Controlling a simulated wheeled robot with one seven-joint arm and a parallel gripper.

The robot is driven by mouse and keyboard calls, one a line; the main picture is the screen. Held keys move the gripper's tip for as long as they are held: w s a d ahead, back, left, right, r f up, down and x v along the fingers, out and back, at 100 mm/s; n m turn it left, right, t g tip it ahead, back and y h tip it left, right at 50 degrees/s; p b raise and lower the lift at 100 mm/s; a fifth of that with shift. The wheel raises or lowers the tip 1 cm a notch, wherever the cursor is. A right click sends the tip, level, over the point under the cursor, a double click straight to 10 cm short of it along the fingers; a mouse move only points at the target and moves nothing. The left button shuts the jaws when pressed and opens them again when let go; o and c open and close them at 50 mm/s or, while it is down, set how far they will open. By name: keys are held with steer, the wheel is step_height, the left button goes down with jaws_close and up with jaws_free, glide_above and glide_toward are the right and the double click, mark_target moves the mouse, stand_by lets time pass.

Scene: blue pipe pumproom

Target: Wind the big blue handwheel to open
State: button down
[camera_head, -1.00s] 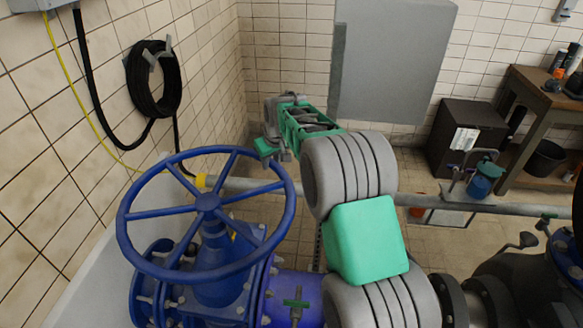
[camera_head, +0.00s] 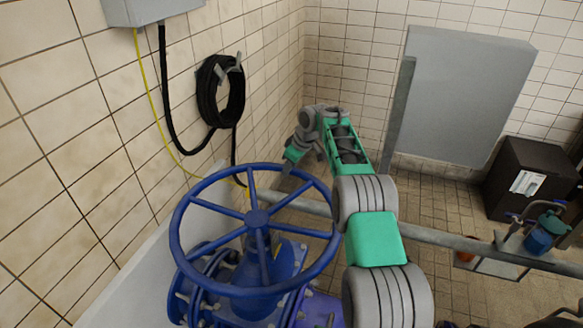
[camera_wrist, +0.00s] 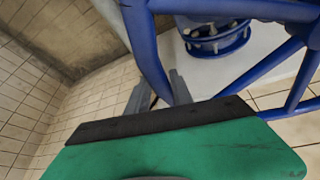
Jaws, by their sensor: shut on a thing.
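The big blue handwheel (camera_head: 257,217) lies near-level on top of a blue valve body, left of the middle in the head view. My arm reaches past its right side. My gripper (camera_head: 289,166) is at the far right part of the rim. In the wrist view the blue rim (camera_wrist: 146,48) runs down between the two grey fingers of my gripper (camera_wrist: 158,92), which are shut on it. The exact contact is partly hidden behind the green gripper housing.
A tiled wall with a coiled black hose (camera_head: 221,92) is close on the left. A grey panel (camera_head: 460,95) stands at the back. A grey pipe (camera_head: 440,240) crosses behind my arm. A dark cabinet (camera_head: 530,178) is at the right, with tiled floor before it.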

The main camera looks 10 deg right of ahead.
stand_by(0.4)
steer(key=c, duration=1.1)
jaws_free()
steer(key=v, duration=0.7)
steer(key=shift+s+r+b, duration=0.1)
steer(key=shift+r+b, duration=0.25)
